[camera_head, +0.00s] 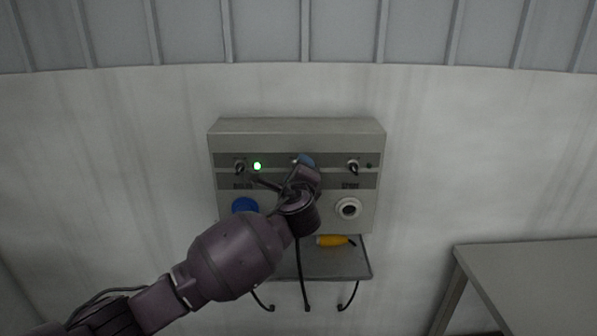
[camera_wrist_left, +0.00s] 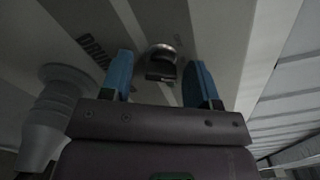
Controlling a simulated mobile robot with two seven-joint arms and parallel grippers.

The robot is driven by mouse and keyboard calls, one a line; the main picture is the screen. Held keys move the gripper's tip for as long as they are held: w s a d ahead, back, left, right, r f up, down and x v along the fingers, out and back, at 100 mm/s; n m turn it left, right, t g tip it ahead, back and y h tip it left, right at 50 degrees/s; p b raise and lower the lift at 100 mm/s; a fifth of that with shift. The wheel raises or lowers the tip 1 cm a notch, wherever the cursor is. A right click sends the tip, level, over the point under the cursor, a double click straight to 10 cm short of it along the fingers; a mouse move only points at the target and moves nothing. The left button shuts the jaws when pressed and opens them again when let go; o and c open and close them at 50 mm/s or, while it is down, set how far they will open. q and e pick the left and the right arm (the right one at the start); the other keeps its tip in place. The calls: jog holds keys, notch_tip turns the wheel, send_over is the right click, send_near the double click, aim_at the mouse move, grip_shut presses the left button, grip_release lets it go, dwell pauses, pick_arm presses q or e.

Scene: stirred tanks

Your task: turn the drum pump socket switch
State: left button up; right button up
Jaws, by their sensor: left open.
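A grey socket panel (camera_head: 295,127) is on the pale wall, with switches in a row. The left switch (camera_head: 240,167) has a lit green lamp (camera_head: 257,166) beside it; the right switch (camera_head: 352,166) has a dark lamp. My left gripper (camera_head: 303,161) is at the panel's middle and hides most of the middle switch there. In the left wrist view a dark, round-based switch knob (camera_wrist_left: 161,62) sits between the blue fingertips of my open left gripper (camera_wrist_left: 160,80), with gaps at both sides. Partly readable lettering starting "DRUM" (camera_wrist_left: 92,42) is beside it.
A blue socket (camera_head: 245,205) and a white-rimmed socket (camera_head: 347,208) are below the switches. A shelf (camera_head: 350,265) under the panel carries a yellow object (camera_head: 331,240); cables hang there. A grey table (camera_head: 535,265) stands at right. A grey plug-like body (camera_wrist_left: 50,115) is left of the fingers.

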pick_arm(q)
jog(key=shift+c, duration=0.4)
jog(key=c, duration=0.8)
jog(key=shift+c, duration=0.2)
